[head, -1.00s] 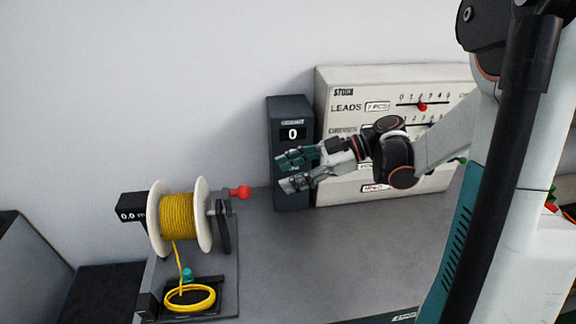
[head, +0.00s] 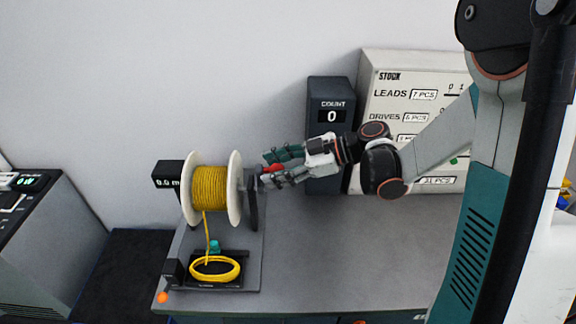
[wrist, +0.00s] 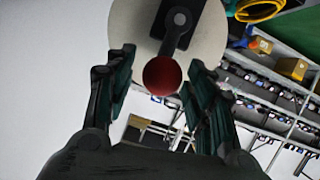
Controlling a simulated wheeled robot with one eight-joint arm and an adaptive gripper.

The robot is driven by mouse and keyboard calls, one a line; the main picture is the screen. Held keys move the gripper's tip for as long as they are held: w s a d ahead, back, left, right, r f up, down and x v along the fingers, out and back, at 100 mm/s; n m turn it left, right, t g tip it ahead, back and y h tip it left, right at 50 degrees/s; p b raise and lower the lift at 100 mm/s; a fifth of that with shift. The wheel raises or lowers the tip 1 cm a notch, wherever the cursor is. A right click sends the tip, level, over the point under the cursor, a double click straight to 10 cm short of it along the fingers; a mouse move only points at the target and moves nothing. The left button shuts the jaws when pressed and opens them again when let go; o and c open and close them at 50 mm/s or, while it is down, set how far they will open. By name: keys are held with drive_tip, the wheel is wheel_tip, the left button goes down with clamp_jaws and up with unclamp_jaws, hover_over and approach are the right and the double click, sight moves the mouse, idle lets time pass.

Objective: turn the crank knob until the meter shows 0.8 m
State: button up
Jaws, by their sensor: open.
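The spool of yellow cord (head: 209,188) stands on the bench at left, with white flanges. Its black meter (head: 168,176) reads 0.0 m. The red crank knob (head: 272,169) is on the right side of the spool, partly hidden by my gripper in the head view. In the wrist view the red knob (wrist: 162,76) sits at the end of the dark crank arm (wrist: 178,28), which points up from it to the hub. My gripper (head: 270,168) is open, its two fingers on either side of the knob. In the wrist view both fingers (wrist: 162,85) look apart from it.
A coil of yellow cord (head: 215,268) lies on the base below the spool. A dark count box (head: 331,140) showing 0 and a pale stock board (head: 405,70) stand behind my gripper. The grey bench top (head: 350,250) is clear at the middle.

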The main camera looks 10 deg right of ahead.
drive_tip(key=shift+a, duration=0.15)
drive_tip(key=c, duration=1.1)
drive_tip(key=shift+w+f, duration=0.1)
drive_tip(key=shift+w, duration=0.05)
drive_tip(key=shift+w+d+f+b, duration=0.15)
drive_tip(key=shift+w+b, duration=0.05)
drive_tip(key=shift+w, duration=0.4)
drive_tip(key=shift+w+d+f+b, duration=0.1)
drive_tip(key=shift+w+f+b, duration=0.1)
drive_tip(key=shift+w, duration=0.4)
drive_tip(key=shift+w+d+f+b, duration=0.2)
drive_tip(key=shift+w+f+b, duration=0.55)
drive_tip(key=shift+w, duration=0.35)
